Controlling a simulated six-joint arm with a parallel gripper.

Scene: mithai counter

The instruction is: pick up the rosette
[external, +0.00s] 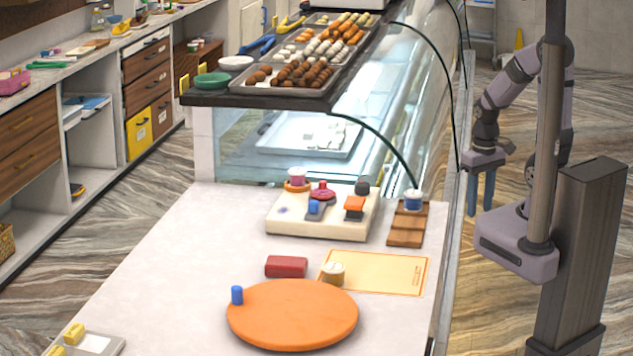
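A dark red, round piece (322,195) with a small red knob on top sits on the cream board (287,228) at the back of the counter. It looks most like the rosette, but it is too small to be sure. My gripper (480,213) hangs at the right, beyond the counter's right edge and well apart from the board. Its two blue-grey fingers point down with a gap between them, and nothing shows between them.
Near the red piece are an orange-based spool (297,180), a blue cylinder (314,207), an orange block (354,207) and a dark knob (362,187). A wooden board (406,232) holds a blue-and-white spool (413,201). An orange disc (292,318) lies in front. Glass case behind.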

